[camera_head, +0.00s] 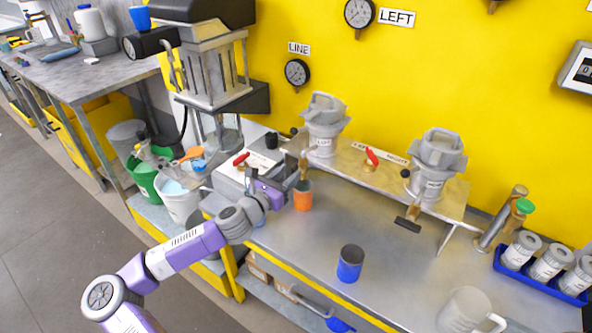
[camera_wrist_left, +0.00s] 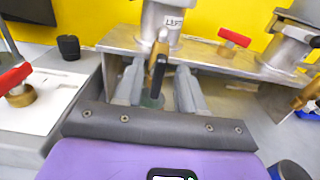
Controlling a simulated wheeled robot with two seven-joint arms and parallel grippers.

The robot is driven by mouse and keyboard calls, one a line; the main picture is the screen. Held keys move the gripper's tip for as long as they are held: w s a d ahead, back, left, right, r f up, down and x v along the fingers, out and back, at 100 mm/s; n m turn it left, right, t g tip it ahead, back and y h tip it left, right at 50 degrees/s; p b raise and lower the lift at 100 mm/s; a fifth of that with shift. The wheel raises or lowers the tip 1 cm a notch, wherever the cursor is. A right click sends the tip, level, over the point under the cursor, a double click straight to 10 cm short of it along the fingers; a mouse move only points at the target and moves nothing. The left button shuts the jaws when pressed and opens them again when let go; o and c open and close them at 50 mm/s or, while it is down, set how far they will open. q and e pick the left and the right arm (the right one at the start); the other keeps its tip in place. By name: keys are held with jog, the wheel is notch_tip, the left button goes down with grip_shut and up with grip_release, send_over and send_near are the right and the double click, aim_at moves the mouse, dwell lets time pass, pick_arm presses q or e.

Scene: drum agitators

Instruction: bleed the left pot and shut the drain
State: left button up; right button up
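The left pot (camera_head: 323,128), grey with a clamped lid and a LEFT label, stands on a raised metal shelf; its lower part shows in the wrist view (camera_wrist_left: 168,18). Its brass drain with a black lever (camera_wrist_left: 158,68) hangs at the shelf's front edge. An orange cup (camera_head: 303,198) stands below the drain. My left gripper (camera_head: 290,185) is at the drain; in the wrist view its fingers (camera_wrist_left: 160,92) are apart, one on each side of the lever. I cannot tell whether they touch it. A gauge (camera_head: 359,13) beside a LEFT sign is on the wall. My right gripper is not in view.
A right pot (camera_head: 432,175) with its own drain lever (camera_head: 408,222) shares the shelf. Red-handled valves sit on the shelf (camera_head: 372,156) and on a white plate (camera_head: 241,158). A blue cup (camera_head: 350,263) and a clear jug (camera_head: 466,311) stand on the bench; bare metal lies between them.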

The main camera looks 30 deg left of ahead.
aim_at(292, 171)
pick_arm(q)
jog(key=shift+w+d+b, duration=0.2)
jog(key=shift+w+b, duration=0.1)
jog(key=shift+w, duration=1.55)
grip_shut()
